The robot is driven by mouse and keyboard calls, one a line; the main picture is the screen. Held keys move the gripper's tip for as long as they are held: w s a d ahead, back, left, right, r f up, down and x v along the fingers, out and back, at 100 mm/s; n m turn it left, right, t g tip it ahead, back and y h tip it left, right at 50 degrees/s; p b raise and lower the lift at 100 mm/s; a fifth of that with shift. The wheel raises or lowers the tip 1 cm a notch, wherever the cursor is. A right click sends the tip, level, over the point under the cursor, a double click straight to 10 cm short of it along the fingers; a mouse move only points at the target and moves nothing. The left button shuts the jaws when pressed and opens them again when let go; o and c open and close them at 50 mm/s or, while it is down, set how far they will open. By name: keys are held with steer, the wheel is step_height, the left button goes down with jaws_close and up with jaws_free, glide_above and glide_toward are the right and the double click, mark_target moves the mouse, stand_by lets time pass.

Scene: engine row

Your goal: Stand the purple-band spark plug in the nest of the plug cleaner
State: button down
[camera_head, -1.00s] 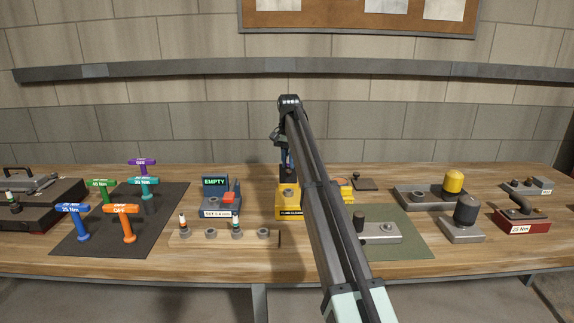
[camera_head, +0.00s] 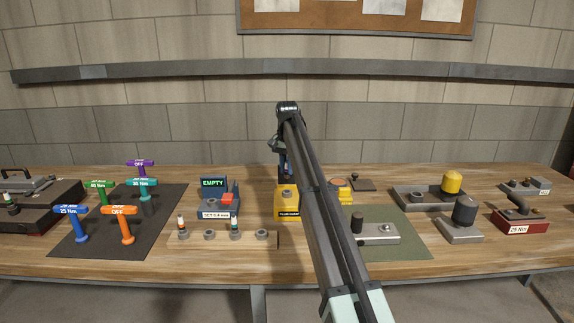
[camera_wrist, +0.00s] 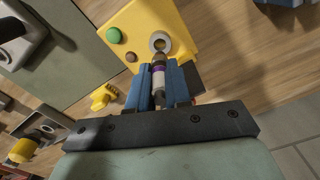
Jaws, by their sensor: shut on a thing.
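The purple-band spark plug (camera_wrist: 158,82) is held between the blue fingers of my gripper (camera_wrist: 158,80) in the wrist view. Its white body and purple band show, and its dark far end lies at the near edge of the grey ring nest (camera_wrist: 159,43) on the yellow plug cleaner (camera_wrist: 185,25). I cannot tell whether the plug's end is inside the nest or just above it. In the head view the plug cleaner (camera_head: 287,203) is partly behind my arm, my gripper (camera_head: 285,175) is low over it, and the plug is hidden.
A wooden plug rack (camera_head: 208,240) stands front left of the cleaner, with two plugs in it. The blue-grey EMPTY tester (camera_head: 215,208) is left of the cleaner. A green mat (camera_head: 410,245) with a metal block lies to the right. A green and a red-brown button sit on the cleaner's top.

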mark_target(287, 177)
steer(key=shift+f, duration=2.65)
steer(key=c, duration=1)
jaws_free()
